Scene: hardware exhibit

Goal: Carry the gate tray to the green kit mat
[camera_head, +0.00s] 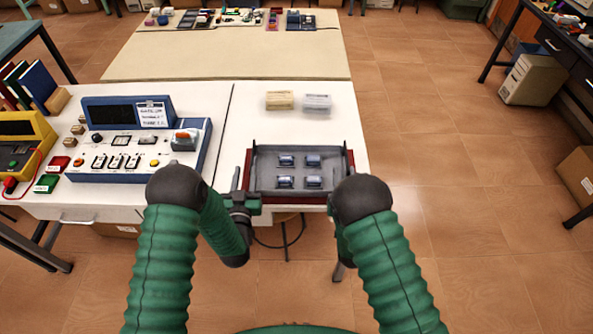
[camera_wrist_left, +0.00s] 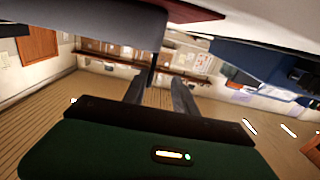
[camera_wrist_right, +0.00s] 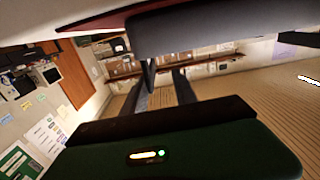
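The gate tray (camera_head: 299,171) is a grey open tray on the front right of the white table, with several small blue parts in it. It sits over a dark red surface (camera_head: 350,163). My left gripper (camera_head: 242,180) is at the tray's left side. In the left wrist view its fingers (camera_wrist_left: 159,92) are apart, with a thin part of the grey tray (camera_wrist_left: 110,22) near the gap. My right gripper (camera_wrist_right: 164,88) is at the tray's right side, mostly hidden by my arm in the head view. Its fingers are also apart below the tray (camera_wrist_right: 205,30). I cannot make out a green kit mat.
A blue and white instrument panel (camera_head: 140,140) stands left of the tray. A yellow meter (camera_head: 22,150) and small green block (camera_head: 47,183) lie further left. Yellowish and clear boxes (camera_head: 280,100) (camera_head: 317,103) sit behind the tray. A far table (camera_head: 230,60) carries parts; floor is open at right.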

